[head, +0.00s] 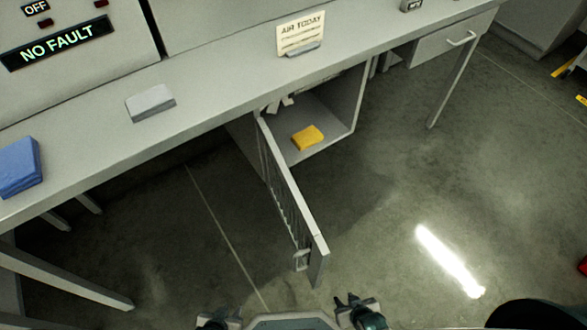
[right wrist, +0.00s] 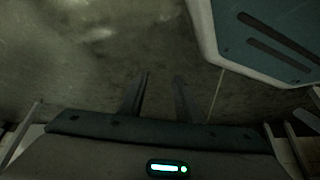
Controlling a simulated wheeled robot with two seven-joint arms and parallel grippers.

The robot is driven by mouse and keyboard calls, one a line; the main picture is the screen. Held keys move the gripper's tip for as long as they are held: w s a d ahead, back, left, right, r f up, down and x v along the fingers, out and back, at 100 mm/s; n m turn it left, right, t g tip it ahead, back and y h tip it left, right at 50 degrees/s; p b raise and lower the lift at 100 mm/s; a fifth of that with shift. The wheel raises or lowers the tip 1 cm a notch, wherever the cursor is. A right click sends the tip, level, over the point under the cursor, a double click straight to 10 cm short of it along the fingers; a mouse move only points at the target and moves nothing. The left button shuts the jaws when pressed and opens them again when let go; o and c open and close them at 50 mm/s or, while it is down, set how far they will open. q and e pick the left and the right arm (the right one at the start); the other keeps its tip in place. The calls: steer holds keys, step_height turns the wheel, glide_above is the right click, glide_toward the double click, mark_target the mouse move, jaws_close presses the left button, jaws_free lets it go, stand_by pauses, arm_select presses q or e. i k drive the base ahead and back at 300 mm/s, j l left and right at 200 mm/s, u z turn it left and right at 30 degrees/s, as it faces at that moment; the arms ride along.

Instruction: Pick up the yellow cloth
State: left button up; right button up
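The yellow cloth (head: 307,137) lies folded on the floor of an open cabinet (head: 343,110) under the bench. The cabinet door (head: 290,205) stands open and points toward me. My right gripper (head: 360,308) is at the bottom of the head view, well short of the cloth. In the right wrist view its two fingers (right wrist: 159,88) are apart with nothing between them. My left gripper (head: 219,318) is at the bottom edge, left of the door, partly cut off; its opening is unclear.
The bench (head: 215,85) holds a blue folded item (head: 19,168), a grey block (head: 151,103) and a sign (head: 301,32). Pale items (head: 280,103) lie deeper in the cabinet. Floor right of the door is clear. A drawer (head: 445,42) hangs at upper right.

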mark_target(309, 137)
steer(key=l+u, duration=0.1)
steer(key=l, duration=0.4)
steer(key=l+u, duration=0.35)
steer(key=l, duration=0.5)
steer(key=k+l+u, duration=0.1)
steer(key=l+u, duration=0.25)
steer(key=l, duration=0.45)
steer(key=i+l+u, duration=0.2)
steer(key=l, duration=0.15)
steer(key=i+l+u, duration=0.2)
steer(key=l, duration=0.15)
steer(key=i+l+u, duration=0.2)
steer(key=l, duration=0.15)
steer(key=i+l+u, duration=0.2)
steer(key=i+l, duration=0.15)
steer(key=l, duration=0.2)
